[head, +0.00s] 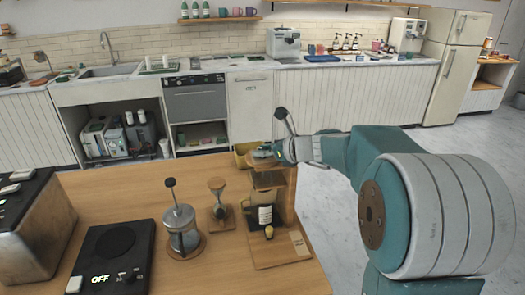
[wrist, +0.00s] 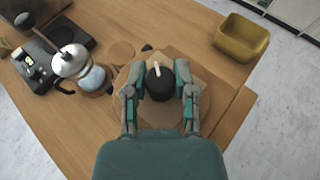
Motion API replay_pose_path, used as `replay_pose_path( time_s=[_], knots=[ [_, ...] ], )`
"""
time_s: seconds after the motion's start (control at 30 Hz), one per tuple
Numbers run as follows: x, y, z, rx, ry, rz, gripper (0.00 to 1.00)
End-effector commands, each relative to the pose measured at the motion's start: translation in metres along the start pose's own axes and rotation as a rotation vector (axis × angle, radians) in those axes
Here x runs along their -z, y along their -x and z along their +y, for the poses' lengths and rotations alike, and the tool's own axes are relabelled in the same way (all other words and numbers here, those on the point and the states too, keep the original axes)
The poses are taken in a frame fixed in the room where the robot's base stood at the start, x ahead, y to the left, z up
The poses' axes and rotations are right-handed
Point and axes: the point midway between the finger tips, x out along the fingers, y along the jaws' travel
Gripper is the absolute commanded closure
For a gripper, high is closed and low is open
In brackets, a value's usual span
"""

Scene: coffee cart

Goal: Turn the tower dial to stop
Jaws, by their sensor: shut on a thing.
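In the wrist view the black round dial (wrist: 160,86) with a white mark sits on the tower's top (wrist: 186,75). The white mark points toward the upper edge of the picture. My gripper (wrist: 160,80) is above the tower, its two fingers closed on opposite sides of the dial. My gripper also shows at the tower's top in the head view (head: 280,150), where the dial itself is hard to make out.
A French press (head: 181,229), a wooden-based hourglass-shaped item (head: 219,206) and a black scale reading OFF (head: 111,260) stand left of the tower. A yellow bin (head: 241,154) is behind it; it also shows in the wrist view (wrist: 242,40). A metal machine (head: 32,225) is far left.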

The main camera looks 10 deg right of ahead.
Motion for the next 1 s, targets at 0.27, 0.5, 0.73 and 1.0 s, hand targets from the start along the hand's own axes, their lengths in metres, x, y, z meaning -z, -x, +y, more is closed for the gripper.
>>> replay_pose_path(
  time_s=[0.27,0.5,0.73,1.0],
  knots=[
    [0.0013,-0.0008,-0.002,-0.241,0.099,0.001,1.0],
    [0.0013,-0.0009,-0.0019,-0.421,0.175,0.001,1.0],
    [0.0011,-0.0009,-0.0017,-0.54,0.224,0.002,1.0],
    [0.0008,-0.0009,-0.0013,-0.606,0.252,0.001,1.0]
  ],
)
